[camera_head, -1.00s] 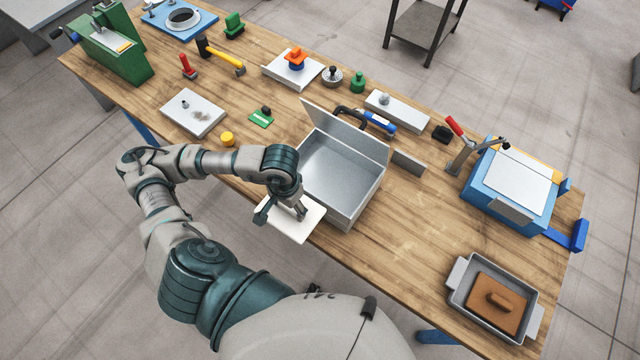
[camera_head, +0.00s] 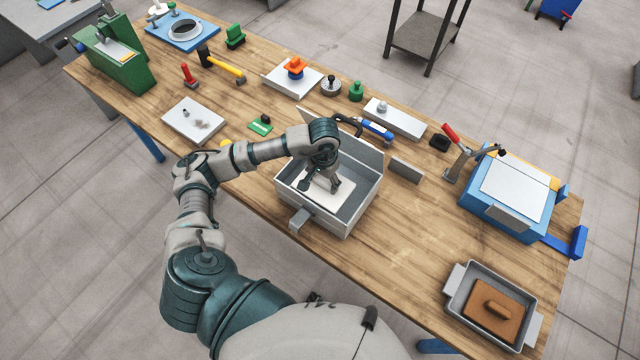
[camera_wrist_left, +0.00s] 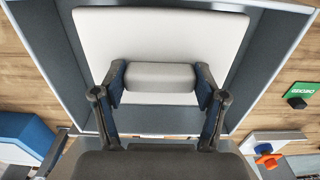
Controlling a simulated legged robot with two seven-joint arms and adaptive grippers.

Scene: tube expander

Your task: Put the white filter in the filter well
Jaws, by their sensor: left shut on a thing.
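The white filter (camera_head: 325,194) is a flat square plate with a raised white grip block (camera_wrist_left: 160,78). It is inside the open grey metal box (camera_head: 353,221), the filter well, within its walls. My left gripper (camera_head: 322,181) reaches down into the box, and its two fingers are closed on the sides of the grip block. In the left wrist view the plate (camera_wrist_left: 160,30) lies inside the box walls; I cannot tell whether it touches the floor. My right gripper is not in view.
The box's raised lid (camera_head: 357,150) stands at its back. A blue-handled tool (camera_head: 376,130) lies behind it. A blue press with a red-handled lever (camera_head: 508,190) is to the right, and a grey tray with a brown block (camera_head: 490,310) is at front right.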

